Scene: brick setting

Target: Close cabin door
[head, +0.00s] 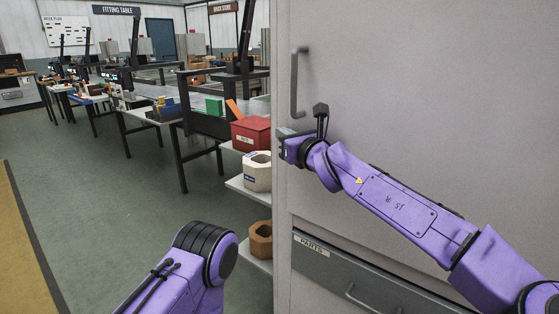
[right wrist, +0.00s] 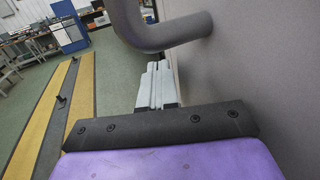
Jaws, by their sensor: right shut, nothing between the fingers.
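The cabin door (head: 430,90) is a large pale grey panel filling the right of the head view, with a vertical grey bar handle (head: 296,82) near its left edge. It looks flush or nearly flush with the frame; I cannot tell if a small gap is left. My right gripper (head: 283,132) is just below the handle at the door's left edge. In the right wrist view its fingers (right wrist: 157,85) are together and empty, beside the door face, below the curved end of the handle (right wrist: 170,32). My left arm shows at the bottom, but its gripper is out of view.
A drawer front (head: 375,275) labelled PARTS is below the door. Shelves left of the cabinet hold a red box (head: 250,133), a white bin (head: 257,172) and a brown bin (head: 261,240). Workbenches stand behind. Green floor (head: 90,200) at the left is clear.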

